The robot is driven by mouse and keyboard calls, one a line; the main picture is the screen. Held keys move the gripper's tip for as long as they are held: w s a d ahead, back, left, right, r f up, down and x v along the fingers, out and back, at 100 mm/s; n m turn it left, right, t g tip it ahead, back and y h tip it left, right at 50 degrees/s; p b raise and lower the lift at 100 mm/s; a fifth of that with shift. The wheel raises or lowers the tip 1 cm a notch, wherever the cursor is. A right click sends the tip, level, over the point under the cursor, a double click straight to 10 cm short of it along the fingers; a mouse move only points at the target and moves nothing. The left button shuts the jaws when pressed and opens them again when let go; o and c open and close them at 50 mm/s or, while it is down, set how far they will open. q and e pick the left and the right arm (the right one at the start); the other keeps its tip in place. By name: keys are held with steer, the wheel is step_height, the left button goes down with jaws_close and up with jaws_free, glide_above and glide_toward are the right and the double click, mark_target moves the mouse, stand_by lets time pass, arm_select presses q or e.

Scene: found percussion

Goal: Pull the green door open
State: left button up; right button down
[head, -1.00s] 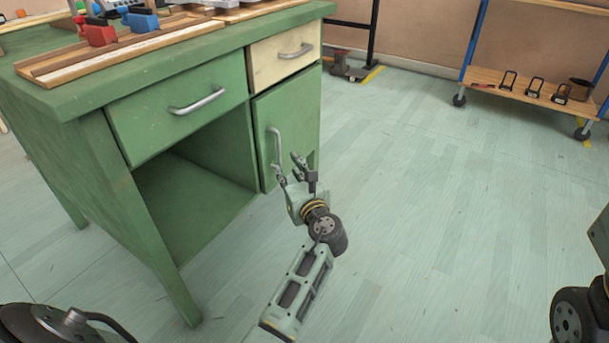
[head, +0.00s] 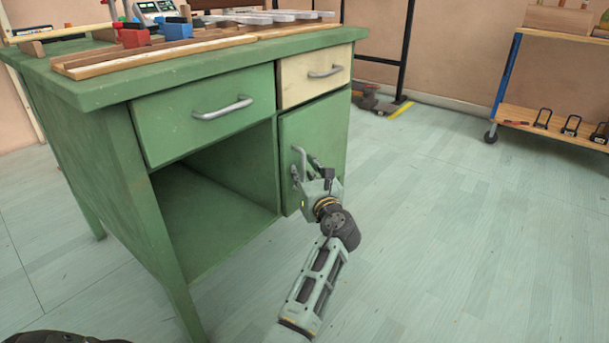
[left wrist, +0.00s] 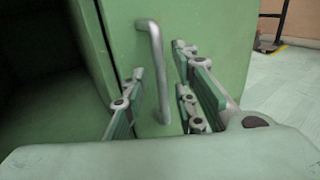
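The green door (head: 315,135) is at the right side of the green desk, below a cream drawer, and looks closed. Its upright metal handle (head: 298,158) is partly covered by my left gripper (head: 307,170). In the left wrist view the door (left wrist: 205,30) fills the middle, and the curved handle (left wrist: 155,60) stands between the fingers of my left gripper (left wrist: 160,80). The fingers are apart, one side left and the other right of the handle, with visible gaps. My right gripper is not in view.
The green desk (head: 140,92) has an open compartment left of the door and a green drawer (head: 205,112) above it. Wooden trays and blocks lie on top. A wheeled shelf (head: 550,125) stands at the back right. The floor (head: 450,220) right of the desk is clear.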

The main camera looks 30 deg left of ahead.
arm_select(q)
jaws_close()
stand_by(0.4)
